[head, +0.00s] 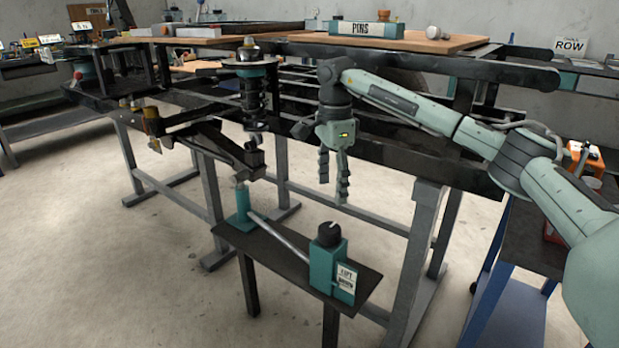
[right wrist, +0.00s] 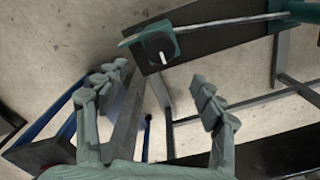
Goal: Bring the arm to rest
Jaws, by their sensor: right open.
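My right arm comes in from the right edge of the head view, bent across the frame in front of the black frame bench. My right gripper (head: 333,178) hangs from it with both fingers pointing down, apart and empty. It is above and behind a teal box with a black knob (head: 326,264), labelled LIFT, and touches nothing that I can see. In the right wrist view the same gripper (right wrist: 158,82) has its fingers wide apart with nothing between them. The knob box (right wrist: 160,48) shows beyond them. My left gripper is not in view.
A spring strut (head: 252,95) stands on a black suspension arm (head: 225,143) left of the gripper. A dark low stand (head: 285,250) carries the knob box and a metal rod (head: 280,236). A blue-legged table (head: 505,312) stands at right.

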